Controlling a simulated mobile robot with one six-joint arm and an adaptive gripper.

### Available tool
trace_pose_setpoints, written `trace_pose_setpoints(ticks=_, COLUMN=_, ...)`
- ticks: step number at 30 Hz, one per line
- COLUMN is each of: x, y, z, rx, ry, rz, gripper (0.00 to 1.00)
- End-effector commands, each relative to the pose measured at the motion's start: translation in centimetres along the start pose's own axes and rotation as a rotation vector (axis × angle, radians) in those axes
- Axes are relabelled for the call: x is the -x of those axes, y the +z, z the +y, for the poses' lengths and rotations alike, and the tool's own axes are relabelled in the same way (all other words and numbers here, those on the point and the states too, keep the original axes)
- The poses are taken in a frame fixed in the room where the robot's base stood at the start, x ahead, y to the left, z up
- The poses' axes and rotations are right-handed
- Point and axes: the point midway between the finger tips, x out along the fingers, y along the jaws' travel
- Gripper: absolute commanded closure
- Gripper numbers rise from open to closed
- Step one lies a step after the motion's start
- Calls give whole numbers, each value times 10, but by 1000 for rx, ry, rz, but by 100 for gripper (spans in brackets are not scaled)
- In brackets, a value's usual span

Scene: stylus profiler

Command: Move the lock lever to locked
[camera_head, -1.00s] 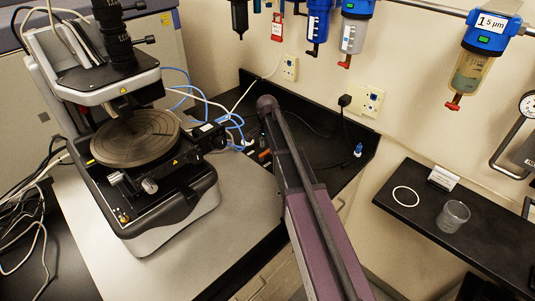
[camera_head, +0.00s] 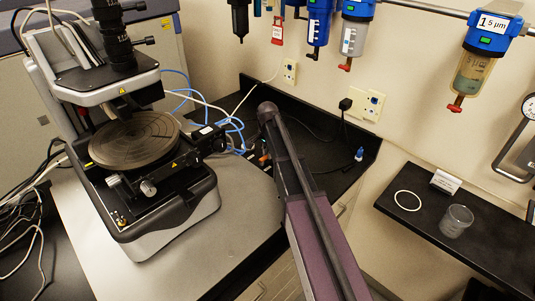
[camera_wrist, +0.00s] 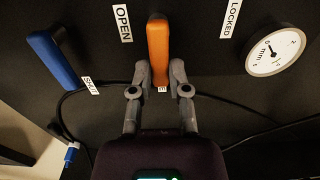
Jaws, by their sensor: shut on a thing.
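The lock lever (camera_wrist: 158,48) has an orange handle. In the wrist view it stands nearly upright between the OPEN label (camera_wrist: 122,24) on the left and the LOCKED label (camera_wrist: 231,18) on the right. My gripper (camera_wrist: 160,75) has its fingers on both sides of the handle's lower part and is shut on it. A small label under the handle is mostly hidden. In the head view my arm hides most of the lever area, and I cannot make out the gripper clearly.
A blue lever (camera_wrist: 51,61) beside a SHUT label (camera_wrist: 90,87) is left of the orange one. A round gauge (camera_wrist: 275,52) sits to the right. A black cable crosses below. In the head view, the profiler stage (camera_head: 136,141) stands left of my arm and a shelf (camera_head: 492,248) lies right.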

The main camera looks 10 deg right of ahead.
Motion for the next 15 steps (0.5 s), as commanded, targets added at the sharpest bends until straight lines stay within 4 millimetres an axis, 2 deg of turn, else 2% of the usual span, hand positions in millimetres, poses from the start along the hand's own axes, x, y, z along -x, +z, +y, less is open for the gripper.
trace_pose_setpoints(ticks=8, x=0, y=1, z=0, rx=17, ry=2, rz=-2, gripper=100)
trace_pose_setpoints(ticks=15, x=0, y=1, z=-3, rx=98, ry=2, rz=-2, gripper=100)
